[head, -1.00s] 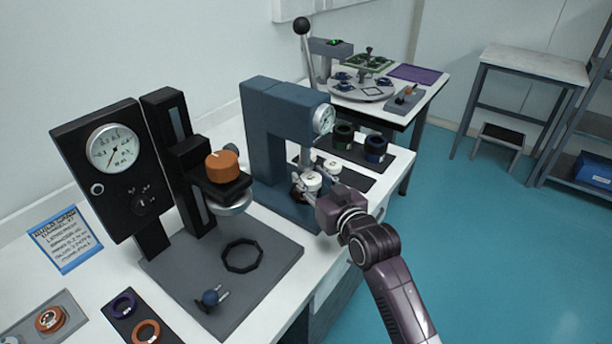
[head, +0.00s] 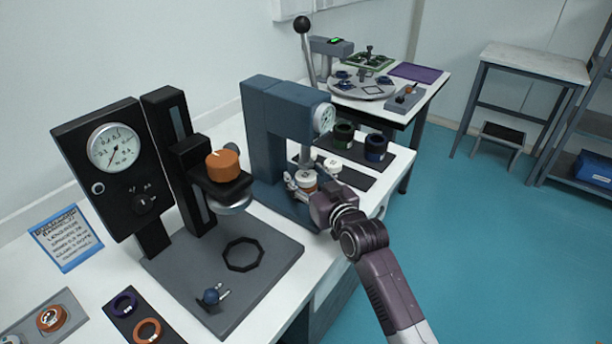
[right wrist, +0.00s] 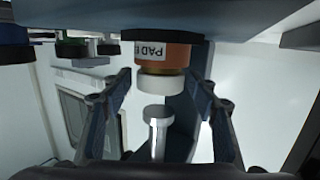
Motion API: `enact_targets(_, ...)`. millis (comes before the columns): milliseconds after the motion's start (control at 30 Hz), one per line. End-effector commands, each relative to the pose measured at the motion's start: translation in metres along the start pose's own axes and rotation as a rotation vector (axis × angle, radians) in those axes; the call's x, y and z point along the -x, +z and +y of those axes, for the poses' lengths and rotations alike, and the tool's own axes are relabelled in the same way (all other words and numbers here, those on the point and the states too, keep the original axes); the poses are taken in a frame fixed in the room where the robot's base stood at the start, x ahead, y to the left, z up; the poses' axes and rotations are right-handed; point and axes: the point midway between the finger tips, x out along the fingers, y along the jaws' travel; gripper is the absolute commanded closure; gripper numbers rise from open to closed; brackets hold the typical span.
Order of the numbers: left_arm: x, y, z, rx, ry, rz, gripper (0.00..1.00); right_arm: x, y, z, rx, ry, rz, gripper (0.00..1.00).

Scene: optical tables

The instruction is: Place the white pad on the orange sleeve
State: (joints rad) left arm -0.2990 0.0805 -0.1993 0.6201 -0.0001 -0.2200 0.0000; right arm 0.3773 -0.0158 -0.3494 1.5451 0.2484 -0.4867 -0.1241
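The white pad (head: 306,179) is over the orange sleeve (head: 308,188) under the blue press. In the right wrist view, which looks upside down, the pad (right wrist: 166,84) lines up with the labelled orange sleeve (right wrist: 165,52), with a narrow gold part between them. My right gripper (head: 303,187) has its fingers on either side of the pad. In the wrist view, these fingers (right wrist: 161,88) are spread, and a thin gap shows beside the pad on the left. Contact on the right side is unclear. My left gripper is not in view.
The silver press ram (right wrist: 157,130) is close above the pad. A black gauge stand (head: 100,170) with an orange cap (head: 222,165) stands to the left.

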Motion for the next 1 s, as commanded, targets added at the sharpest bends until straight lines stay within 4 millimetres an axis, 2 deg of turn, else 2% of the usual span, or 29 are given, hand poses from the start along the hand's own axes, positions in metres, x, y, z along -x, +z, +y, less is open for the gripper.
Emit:
enact_targets(200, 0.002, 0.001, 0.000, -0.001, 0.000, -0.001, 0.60, 0.001, -0.005, 0.000, 0.000, 0.000, 0.002, 0.46)
enact_targets(333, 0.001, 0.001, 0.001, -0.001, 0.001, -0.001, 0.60, 0.012, -0.002, 0.001, 0.000, 0.000, -0.001, 0.46)
enact_targets(800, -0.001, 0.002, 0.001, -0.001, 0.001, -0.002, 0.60, 0.095, -0.002, 0.000, 0.002, 0.000, 0.000, 0.46)
enact_targets(1000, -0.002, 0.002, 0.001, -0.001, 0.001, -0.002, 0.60, 0.116, -0.002, 0.000, 0.000, 0.001, 0.000, 0.46)
